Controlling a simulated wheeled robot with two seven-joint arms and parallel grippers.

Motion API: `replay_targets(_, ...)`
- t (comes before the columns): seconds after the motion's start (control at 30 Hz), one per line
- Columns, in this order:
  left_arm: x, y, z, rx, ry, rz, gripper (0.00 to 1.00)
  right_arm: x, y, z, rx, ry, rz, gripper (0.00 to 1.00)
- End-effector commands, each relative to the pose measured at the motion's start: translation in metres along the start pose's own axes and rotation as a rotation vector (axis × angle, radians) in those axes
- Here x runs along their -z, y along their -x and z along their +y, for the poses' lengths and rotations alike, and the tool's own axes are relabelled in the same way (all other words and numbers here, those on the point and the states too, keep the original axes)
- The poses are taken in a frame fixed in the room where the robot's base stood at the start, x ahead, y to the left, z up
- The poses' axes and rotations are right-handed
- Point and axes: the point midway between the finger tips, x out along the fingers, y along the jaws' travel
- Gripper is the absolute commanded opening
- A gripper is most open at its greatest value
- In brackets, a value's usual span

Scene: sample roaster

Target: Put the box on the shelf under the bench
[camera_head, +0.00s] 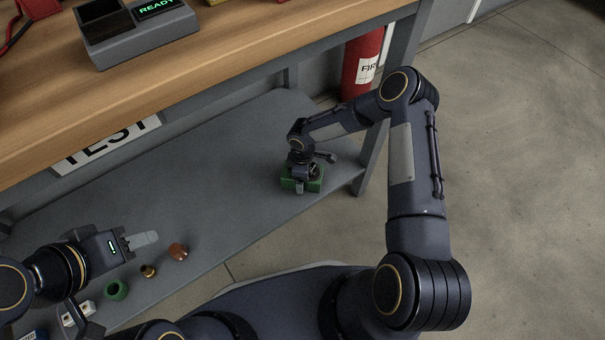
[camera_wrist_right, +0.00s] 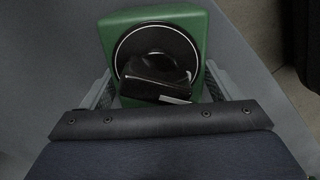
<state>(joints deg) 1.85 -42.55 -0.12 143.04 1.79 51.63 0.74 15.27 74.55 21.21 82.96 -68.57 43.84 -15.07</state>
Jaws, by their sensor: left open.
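The box is green with a round black dial on its face; I take it as the task's box. It sits at the right end of the grey shelf (camera_head: 235,150) under the bench (camera_head: 240,50). My right gripper (camera_head: 301,181) reaches down over the green box (camera_head: 287,184). In the right wrist view the box (camera_wrist_right: 112,36) lies between the fingers (camera_wrist_right: 160,90), which look flush against its two sides. The box's underside is hidden. My left gripper (camera_head: 143,240) is open and empty above the shelf's left front part.
A brown ball (camera_head: 178,251), a small brass piece (camera_head: 148,271) and a green ring (camera_head: 116,289) lie near the left gripper. A bench leg (camera_head: 377,150) and a red extinguisher (camera_head: 360,65) stand at the right. The shelf's middle is clear.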

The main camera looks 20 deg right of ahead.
Motion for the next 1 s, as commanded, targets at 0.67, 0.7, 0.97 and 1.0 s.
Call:
replay_targets(0.67, 0.01, 0.02, 0.009, 0.0, 0.0, 0.0, 0.41, 0.0, 0.058, 0.001, -0.003, 0.0, 0.001, 0.9)
replay_targets(0.7, 0.011, 0.023, 0.01, 0.0, 0.0, 0.0, 0.41, 0.0, 0.067, 0.001, -0.003, 0.001, 0.001, 0.9)
replay_targets(0.97, 0.017, 0.034, 0.015, 0.0, 0.0, 0.0, 0.41, 0.0, 0.111, 0.0, -0.001, 0.001, 0.0, 0.9)
replay_targets(1.0, 0.017, 0.034, 0.016, 0.0, 0.0, 0.0, 0.41, 0.0, 0.116, 0.001, -0.002, 0.001, 0.0, 0.9)
